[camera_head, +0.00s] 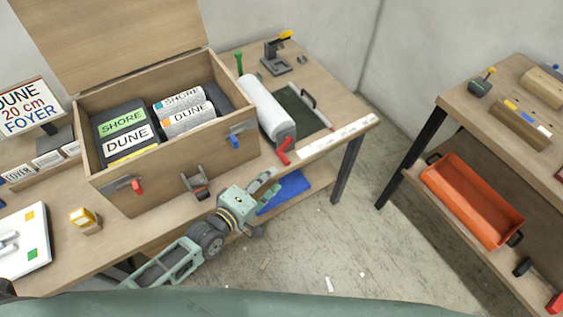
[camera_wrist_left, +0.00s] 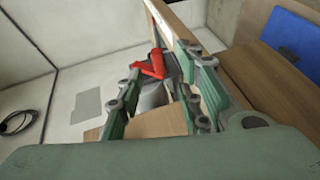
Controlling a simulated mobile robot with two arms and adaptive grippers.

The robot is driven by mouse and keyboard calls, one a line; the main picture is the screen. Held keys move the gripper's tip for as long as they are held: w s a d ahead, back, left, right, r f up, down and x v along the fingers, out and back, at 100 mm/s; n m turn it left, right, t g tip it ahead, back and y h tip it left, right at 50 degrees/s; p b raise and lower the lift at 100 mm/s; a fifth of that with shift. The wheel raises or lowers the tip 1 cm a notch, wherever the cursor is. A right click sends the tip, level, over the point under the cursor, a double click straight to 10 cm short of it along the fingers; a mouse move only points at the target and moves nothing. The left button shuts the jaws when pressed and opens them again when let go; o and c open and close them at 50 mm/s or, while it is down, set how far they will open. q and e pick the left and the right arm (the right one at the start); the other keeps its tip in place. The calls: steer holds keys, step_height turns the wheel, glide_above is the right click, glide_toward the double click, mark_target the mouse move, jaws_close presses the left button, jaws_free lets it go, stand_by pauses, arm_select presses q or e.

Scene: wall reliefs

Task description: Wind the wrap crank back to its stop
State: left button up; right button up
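The wrap crank (camera_head: 284,150) has a red handle and sits at the near end of a white roll (camera_head: 268,108) on the bench's right part. In the left wrist view the red crank (camera_wrist_left: 150,66) shows ahead, between and beyond the fingertips. My left gripper (camera_head: 268,184) is in front of the bench edge, below and to the left of the crank, apart from it. In the wrist view the fingers of my left gripper (camera_wrist_left: 163,88) stand apart with nothing held. My right gripper is not in view.
An open wooden box (camera_head: 150,188) with labelled packs stands left of the roll. A latch (camera_head: 196,184) juts from its front. A dark green board (camera_head: 303,112) lies right of the roll. A blue item (camera_head: 285,192) lies below the bench. An orange tray (camera_head: 470,200) sits on the right shelf.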

mark_target(283, 161)
arm_select(q)
steer(key=x, duration=0.8)
steer(key=shift+w+a+r, duration=0.1)
steer(key=shift+a+r, duration=0.1)
jaws_close()
